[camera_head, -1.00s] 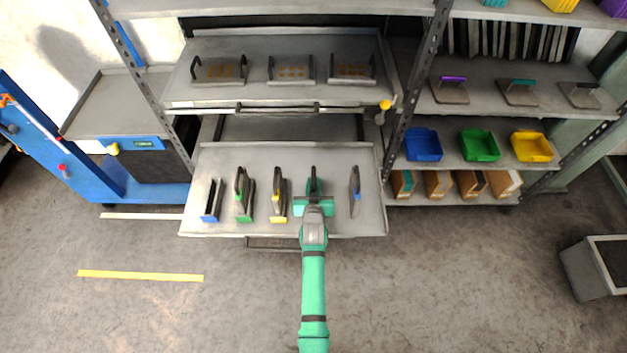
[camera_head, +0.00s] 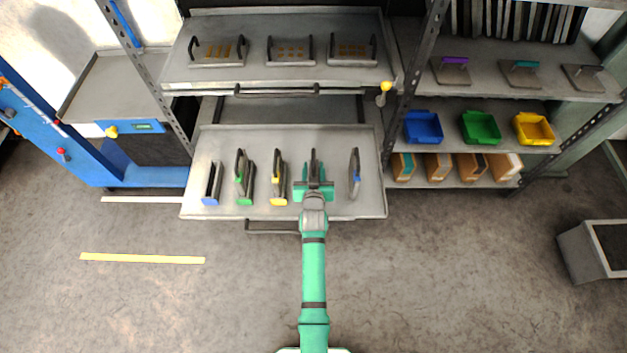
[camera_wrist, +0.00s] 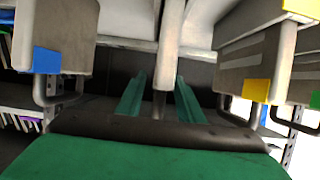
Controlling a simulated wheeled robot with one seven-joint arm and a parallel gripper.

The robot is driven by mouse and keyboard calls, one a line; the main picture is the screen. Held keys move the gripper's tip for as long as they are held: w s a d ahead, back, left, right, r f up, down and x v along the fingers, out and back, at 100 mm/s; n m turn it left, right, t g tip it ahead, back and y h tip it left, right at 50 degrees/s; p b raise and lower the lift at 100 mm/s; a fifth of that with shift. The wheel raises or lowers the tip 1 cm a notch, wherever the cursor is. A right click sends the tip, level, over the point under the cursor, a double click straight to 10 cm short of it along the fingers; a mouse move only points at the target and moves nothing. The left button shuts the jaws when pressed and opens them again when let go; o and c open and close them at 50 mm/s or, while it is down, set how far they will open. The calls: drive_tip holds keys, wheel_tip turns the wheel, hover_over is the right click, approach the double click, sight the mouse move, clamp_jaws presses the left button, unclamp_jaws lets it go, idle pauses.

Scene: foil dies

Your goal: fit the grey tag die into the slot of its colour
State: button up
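On the pulled-out tray (camera_head: 335,207), several upright plate-like dies with handles stand in a row. The one in line with my gripper (camera_head: 314,191) is grey (camera_head: 314,160); its tag is hidden behind the gripper. My gripper's two teal fingers are apart, one on each side of it. In the wrist view, a grey upright bar (camera_wrist: 168,35) stands between the fingers of my gripper (camera_wrist: 160,98), with a gap on both sides. I cannot make out a grey-marked slot.
A yellow-tagged die (camera_head: 278,180) and a green-tagged one (camera_head: 245,182) stand to the left, with a blue-tagged one (camera_head: 211,185) beyond. Another blue-tagged die (camera_head: 355,175) stands to the right. An upper tray (camera_head: 260,75) holds three handled plates.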

drive_tip(key=s+f+v, duration=0.1)
drive_tip(key=f+v, duration=0.2)
drive_tip(key=v, duration=1.3)
drive_tip(key=s+f+v, duration=0.1)
drive_tip(key=f+v, duration=0.2)
drive_tip(key=v, duration=1.3)
drive_tip(key=s+r+t, duration=0.1)
drive_tip(key=s+r, duration=1.1)
drive_tip(key=s, duration=0.2)
drive_tip(key=shift+s+r+t, duration=0.2)
drive_tip(key=shift+s+t, duration=0.15)
drive_tip(key=shift+t, duration=0.05)
